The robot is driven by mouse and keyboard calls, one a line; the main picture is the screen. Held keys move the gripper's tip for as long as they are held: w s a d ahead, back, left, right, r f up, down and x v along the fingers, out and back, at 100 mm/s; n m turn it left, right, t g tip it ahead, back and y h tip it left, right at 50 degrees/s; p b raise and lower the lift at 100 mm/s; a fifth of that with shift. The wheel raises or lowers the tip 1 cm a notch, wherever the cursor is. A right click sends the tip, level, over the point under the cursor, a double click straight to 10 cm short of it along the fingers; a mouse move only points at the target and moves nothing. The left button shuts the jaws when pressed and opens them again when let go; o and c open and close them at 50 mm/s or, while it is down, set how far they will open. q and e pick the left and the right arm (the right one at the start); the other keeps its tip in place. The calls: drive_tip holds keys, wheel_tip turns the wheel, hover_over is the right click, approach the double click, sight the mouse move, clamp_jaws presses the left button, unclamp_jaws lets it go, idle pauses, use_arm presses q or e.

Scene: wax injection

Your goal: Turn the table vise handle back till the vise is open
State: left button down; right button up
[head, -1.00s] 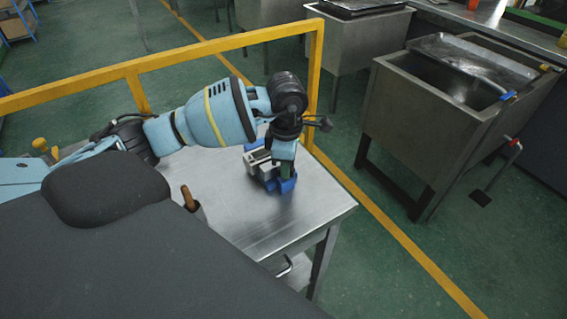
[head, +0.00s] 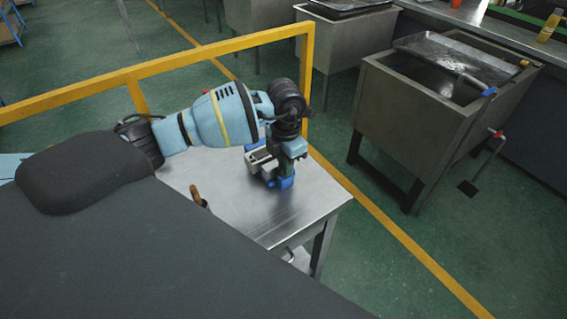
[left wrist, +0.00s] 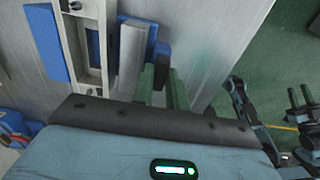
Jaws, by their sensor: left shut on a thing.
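The table vise (head: 258,160) stands near the far right corner of the metal table, with pale metal jaws and blue parts. In the left wrist view its blue and pale body (left wrist: 95,35) lies at the upper left, with a metal block and blue end beside it. My left gripper (head: 284,175) points down at the near right end of the vise. Its green fingers (left wrist: 162,88) are shut on the vise handle, which they and the wrist largely hide. How far the jaws are apart is hard to tell. My right gripper is out of view.
The metal table (head: 240,215) has free room in front of the vise. A wooden-handled tool (head: 197,196) stands at its left. A yellow rail (head: 170,68) runs behind the table. A metal sink (head: 410,130) stands apart at right.

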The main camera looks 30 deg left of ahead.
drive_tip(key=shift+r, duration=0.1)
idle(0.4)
use_arm(q)
drive_tip(key=c, duration=1.4)
unclamp_jaws()
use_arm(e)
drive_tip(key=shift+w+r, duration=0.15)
